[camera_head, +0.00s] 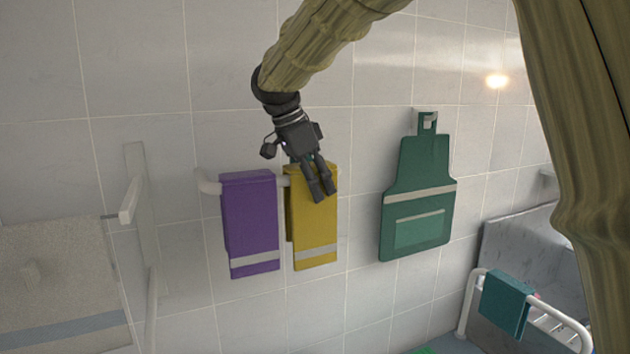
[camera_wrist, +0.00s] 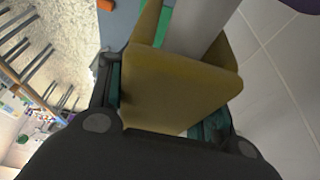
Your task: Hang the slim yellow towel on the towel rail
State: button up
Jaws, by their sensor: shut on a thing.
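The slim yellow towel (camera_head: 314,228) hangs folded over the white towel rail (camera_head: 209,186) on the tiled wall, with a pale stripe near its lower edge. My gripper (camera_head: 322,192) is at the top of the yellow towel, in front of it and over the rail. In the wrist view the yellow towel (camera_wrist: 165,90) lies between my gripper's fingers (camera_wrist: 168,105), which are shut on it. A purple towel (camera_head: 250,225) with a pale stripe hangs on the same rail, just left of the yellow one. My gripper hides part of the yellow towel's top and the rail's right end.
A green apron (camera_head: 418,205) hangs from a wall hook to the right. A white bracket (camera_head: 132,200) juts from the wall at the left, above a beige towel (camera_head: 60,280). A teal towel (camera_head: 505,303) hangs on a white rail at the lower right. Bare wall lies below the towels.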

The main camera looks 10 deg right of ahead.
jog(key=shift+f, duration=0.15)
jog(key=o, duration=1.4)
